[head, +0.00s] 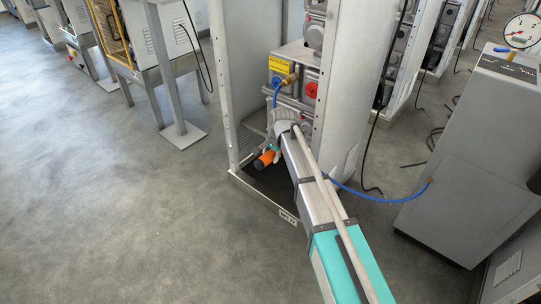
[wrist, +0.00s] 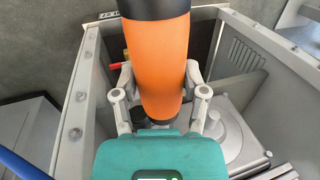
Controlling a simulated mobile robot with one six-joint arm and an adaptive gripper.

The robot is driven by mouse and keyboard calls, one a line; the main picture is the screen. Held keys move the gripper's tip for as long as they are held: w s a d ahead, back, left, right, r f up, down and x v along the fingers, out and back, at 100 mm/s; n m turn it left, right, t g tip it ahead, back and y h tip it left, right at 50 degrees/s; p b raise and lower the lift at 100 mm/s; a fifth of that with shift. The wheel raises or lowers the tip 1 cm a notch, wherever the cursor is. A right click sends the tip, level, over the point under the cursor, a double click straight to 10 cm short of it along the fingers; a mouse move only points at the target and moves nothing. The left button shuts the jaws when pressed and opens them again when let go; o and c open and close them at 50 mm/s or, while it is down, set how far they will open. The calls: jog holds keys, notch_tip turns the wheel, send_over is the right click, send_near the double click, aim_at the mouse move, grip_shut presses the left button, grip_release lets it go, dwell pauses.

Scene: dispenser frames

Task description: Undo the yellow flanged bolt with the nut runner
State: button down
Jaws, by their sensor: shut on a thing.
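My gripper (wrist: 158,92) is shut on the nut runner (wrist: 158,60), an orange cylinder with black ends. In the head view my gripper (head: 272,145) is low inside the front of the open dispenser frame (head: 352,60). The nut runner (head: 265,160) shows there as a small orange and black body by the frame's floor. I cannot make out the yellow flanged bolt in either view. The nut runner's working end is not clear, and my arm hides part of the frame's lower inside.
Inside the frame are a yellow label (head: 282,65), a brass fitting with a blue hose and a red round part (head: 311,89). A grey cabinet with a gauge (head: 470,150) stands at the right, joined by a blue hose (head: 385,196). The floor at the left is clear.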

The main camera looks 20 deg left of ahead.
aim_at(260, 161)
jog(key=shift+w+d, duration=0.3)
jog(key=shift+w, duration=0.35)
dwell(1.6)
jog(key=shift+s+a, duration=0.1)
jog(key=shift+s, duration=0.05)
dwell(0.6)
jog(key=shift+s+a, duration=0.45)
jog(key=shift+s, duration=0.65)
jog(key=shift+s+a, duration=0.45)
jog(key=shift+s, duration=0.7)
jog(key=shift+s+a, duration=0.45)
jog(key=shift+s, duration=0.65)
jog(key=shift+r, duration=0.15)
